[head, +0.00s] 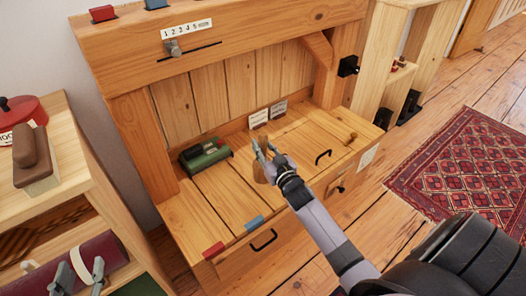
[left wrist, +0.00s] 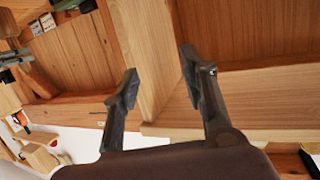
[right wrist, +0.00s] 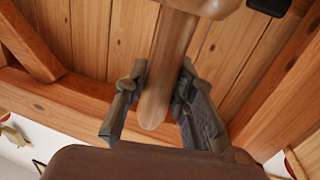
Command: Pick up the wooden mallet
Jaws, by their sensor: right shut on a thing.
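The wooden mallet (right wrist: 165,65) shows in the right wrist view. Its rounded brown handle lies between the fingers of my right gripper (right wrist: 163,85), and its head is at the top edge, partly cut off. My right gripper is shut on the handle. In the head view the right gripper (head: 264,147) is over the wooden bench, with a small brown part of the mallet (head: 260,173) visible beside it; the rest is hidden. My left gripper (head: 80,268) is open and empty at the lower left, near the shelf unit. Its spread fingers show in the left wrist view (left wrist: 160,65).
A green object (head: 206,156) stands on the bench (head: 190,218) left of my right gripper. The bench has black handles, a back panel and a top beam. A patterned rug (head: 465,165) lies right.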

